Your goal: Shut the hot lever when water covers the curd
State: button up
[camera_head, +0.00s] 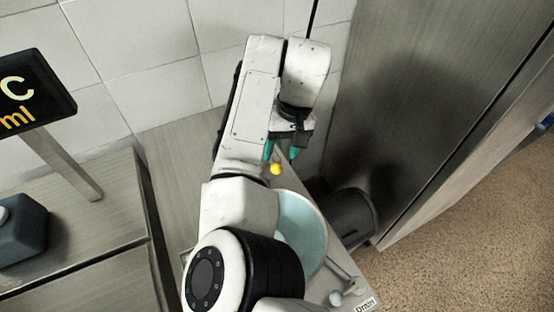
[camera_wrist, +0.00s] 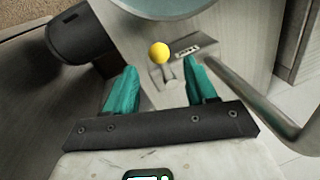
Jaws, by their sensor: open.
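A yellow ball knob (camera_head: 276,169) on a short lever shows just below my gripper's teal fingertips. It also shows in the wrist view (camera_wrist: 159,53), ahead of and between the fingers, with clear space on both sides. A small label (camera_wrist: 187,50) beside it is too small to read. My gripper (camera_head: 281,153) is open and empty, and its two fingers (camera_wrist: 160,75) point toward the knob. A pale blue round basin (camera_head: 305,240) is partly hidden by my arm. I cannot make out curd or a water level in it.
A second lever with a pale knob (camera_head: 336,298) stands by a "Drain" label (camera_head: 366,304). A dark bin (camera_head: 352,218) is right of the basin. A bent metal pipe (camera_wrist: 258,103) runs close right of my gripper. A display (camera_head: 30,98) reads "C" and "ml".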

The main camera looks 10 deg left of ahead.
aim_at(278, 164)
jog(key=shift+s+a+f, duration=0.1)
jog(key=shift+a+f, duration=0.1)
jog(key=shift+f, duration=1.05)
jog(key=shift+s+a+f, duration=0.1)
jog(key=shift+a+f, duration=0.1)
jog(key=shift+f, duration=1)
jog(key=shift+c, duration=0.5)
jog(key=c, duration=0.9)
jog(key=shift+c, duration=0.2)
